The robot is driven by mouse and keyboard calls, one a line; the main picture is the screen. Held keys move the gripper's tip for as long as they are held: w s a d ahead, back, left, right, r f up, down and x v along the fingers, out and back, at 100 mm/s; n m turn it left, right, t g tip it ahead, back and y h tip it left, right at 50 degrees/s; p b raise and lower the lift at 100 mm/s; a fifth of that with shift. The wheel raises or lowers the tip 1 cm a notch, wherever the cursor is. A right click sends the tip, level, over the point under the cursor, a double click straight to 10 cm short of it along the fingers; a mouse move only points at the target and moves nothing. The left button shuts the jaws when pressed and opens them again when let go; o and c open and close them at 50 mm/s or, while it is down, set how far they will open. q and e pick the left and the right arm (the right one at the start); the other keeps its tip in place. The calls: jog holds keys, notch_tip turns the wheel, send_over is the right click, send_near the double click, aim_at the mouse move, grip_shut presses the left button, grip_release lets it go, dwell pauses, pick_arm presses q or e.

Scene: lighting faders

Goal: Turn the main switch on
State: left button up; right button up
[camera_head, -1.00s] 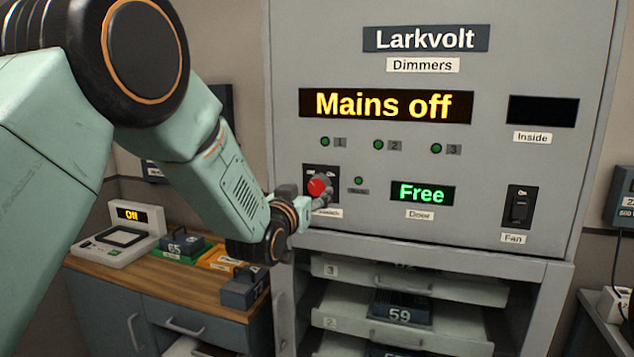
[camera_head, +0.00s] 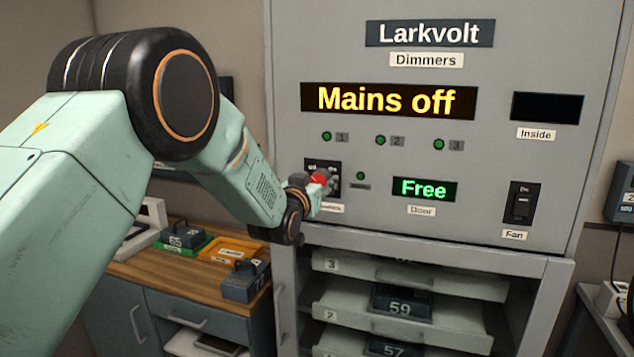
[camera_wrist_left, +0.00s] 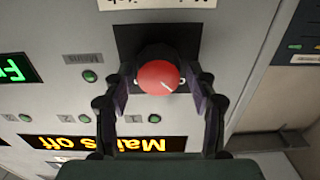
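The main switch is a round red knob (camera_head: 319,177) on a black plate on the grey dimmer cabinet (camera_head: 540,60). The display above it reads "Mains off" (camera_head: 388,100). In the left wrist view the red knob (camera_wrist_left: 158,77) has a white pointer line and sits between the two fingers. My left gripper (camera_head: 318,187) is at the knob, and its fingers (camera_wrist_left: 160,95) are spread on either side of it. Some space shows between the fingertips and the knob; contact cannot be told. The gripper hides part of the switch plate and its label in the head view. My right gripper is not in view.
A fan switch (camera_head: 521,203) and a green "Free" door display (camera_head: 425,189) are on the same panel. Open shelves with numbered modules (camera_head: 400,303) lie below. A wooden bench (camera_head: 190,284) with modules and trays stands at the left.

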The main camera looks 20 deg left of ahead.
pick_arm(q)
jog(key=shift+d+r, duration=0.1)
jog(key=shift+d, duration=0.05)
jog(key=c, duration=0.9)
jog(key=shift+m, duration=0.3)
jog(key=m+b, duration=0.2)
jog(key=m, duration=0.1)
jog(key=shift+m, duration=0.4)
jog(key=m+b, duration=0.2)
jog(key=m, duration=0.2)
jog(key=shift+d, duration=0.1)
jog(key=m+b, duration=0.1)
jog(key=m, duration=0.2)
jog(key=m+b, duration=0.1)
jog(key=m, duration=0.2)
jog(key=m+b, duration=0.1)
jog(key=m, duration=0.2)
jog(key=shift+f, duration=0.3)
jog(key=shift+m+b, duration=0.3)
jog(key=shift+m, duration=0.1)
